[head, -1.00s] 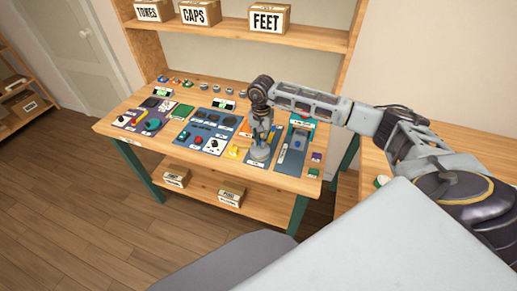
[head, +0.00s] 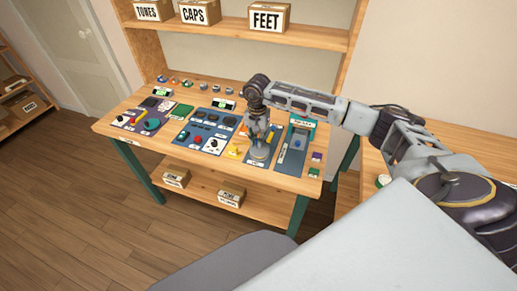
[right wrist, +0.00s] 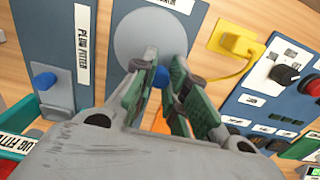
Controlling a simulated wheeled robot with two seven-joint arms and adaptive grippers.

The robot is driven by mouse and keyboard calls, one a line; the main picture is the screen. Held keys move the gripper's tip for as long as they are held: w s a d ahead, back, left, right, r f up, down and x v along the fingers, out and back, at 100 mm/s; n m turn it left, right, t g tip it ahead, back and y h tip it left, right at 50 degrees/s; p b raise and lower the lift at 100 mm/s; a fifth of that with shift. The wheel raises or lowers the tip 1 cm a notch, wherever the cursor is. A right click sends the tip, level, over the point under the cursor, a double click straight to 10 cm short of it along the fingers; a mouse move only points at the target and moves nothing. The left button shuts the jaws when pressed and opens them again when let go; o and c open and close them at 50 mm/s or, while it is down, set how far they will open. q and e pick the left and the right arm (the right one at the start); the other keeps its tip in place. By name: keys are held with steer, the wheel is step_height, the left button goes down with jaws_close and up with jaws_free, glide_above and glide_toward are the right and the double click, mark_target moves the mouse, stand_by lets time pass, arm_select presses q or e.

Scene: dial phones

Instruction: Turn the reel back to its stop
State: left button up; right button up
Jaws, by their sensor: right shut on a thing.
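The reel (right wrist: 150,36) is a light grey disc on a dark blue panel, seen in the right wrist view. A blue knob (right wrist: 162,77) stands at the disc's near edge. My right gripper (right wrist: 165,68) has its green-padded fingers on either side of this knob and is shut on it. In the head view my right gripper (head: 260,145) points down over the right part of the workbench and hides much of the reel. The reel's stop cannot be made out. My left gripper is not in view.
A panel labelled "plug fitter" (right wrist: 60,48) with a blue knob lies left of the reel in the wrist view. A yellow plug (right wrist: 234,44) with its cord lies right, beside a panel of buttons and dials (right wrist: 280,85). A shelf (head: 240,28) with boxes stands behind the workbench (head: 150,140).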

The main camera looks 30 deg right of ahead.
mark_target(256, 153)
steer(key=shift+a, duration=0.35)
steer(key=shift+s+a+f+b, duration=0.1)
steer(key=shift+s+a+b, duration=0.1)
steer(key=shift+a+b, duration=0.3)
stand_by(1.1)
steer(key=shift+s+a, duration=0.65)
steer(key=shift+s, duration=0.2)
stand_by(1.1)
steer(key=shift+s+b, duration=0.5)
steer(key=shift+s, duration=0.15)
stand_by(0.7)
steer(key=shift+s, duration=0.15)
steer(key=shift+s+d, duration=0.15)
stand_by(0.6)
